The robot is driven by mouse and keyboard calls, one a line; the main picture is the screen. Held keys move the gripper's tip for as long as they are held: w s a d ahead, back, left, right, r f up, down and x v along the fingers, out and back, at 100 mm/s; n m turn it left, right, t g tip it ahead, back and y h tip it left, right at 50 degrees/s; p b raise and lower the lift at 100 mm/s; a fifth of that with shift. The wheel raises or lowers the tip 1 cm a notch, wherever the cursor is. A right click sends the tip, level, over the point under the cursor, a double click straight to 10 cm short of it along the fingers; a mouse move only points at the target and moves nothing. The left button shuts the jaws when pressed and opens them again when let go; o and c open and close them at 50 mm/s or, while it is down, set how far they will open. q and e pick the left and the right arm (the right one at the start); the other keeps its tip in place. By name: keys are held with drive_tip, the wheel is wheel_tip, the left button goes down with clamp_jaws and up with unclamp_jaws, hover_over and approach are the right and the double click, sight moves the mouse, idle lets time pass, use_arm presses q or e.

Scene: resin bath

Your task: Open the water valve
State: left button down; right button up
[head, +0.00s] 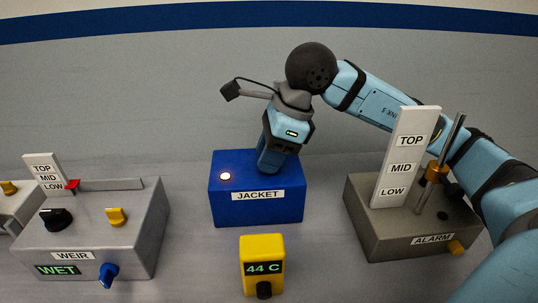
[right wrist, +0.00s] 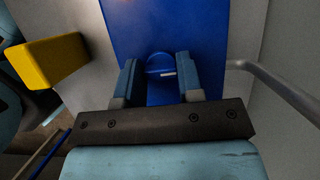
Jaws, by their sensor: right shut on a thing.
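A blue box labelled JACKET (head: 228,205) stands in the middle of the head view, with a lit round lamp (head: 225,176) on its top. My right gripper (head: 270,166) points down onto the top of this box, right of the lamp. In the right wrist view its two fingers (right wrist: 158,84) are shut on a blue round knob (right wrist: 160,70) with a short white mark. The gripper hides this knob in the head view. No label reading water shows. My left gripper is not in view.
A yellow unit (head: 262,247) reading 44 C stands in front of the blue box. A grey WEIR box (head: 140,245), its display reading WET, has a blue knob (head: 108,274) on its front. A dark ALARM box (head: 385,245) with an upright scale (head: 404,155) stands at right, near my right arm.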

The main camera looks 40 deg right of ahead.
idle(0.5)
drive_tip(key=o, duration=0.9)
drive_tip(key=shift+o, duration=0.2)
drive_tip(key=p+v, duration=0.1)
drive_tip(key=v, duration=0.3)
drive_tip(key=shift+r, duration=0.25)
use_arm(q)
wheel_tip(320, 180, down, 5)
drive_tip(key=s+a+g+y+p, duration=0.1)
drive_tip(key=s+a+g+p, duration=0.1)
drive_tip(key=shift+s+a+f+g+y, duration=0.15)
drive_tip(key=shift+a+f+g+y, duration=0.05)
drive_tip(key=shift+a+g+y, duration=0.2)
use_arm(e)
drive_tip(key=v, duration=0.9)
drive_tip(key=shift+r, duration=0.25)
drive_tip(key=shift+s, duration=0.1)
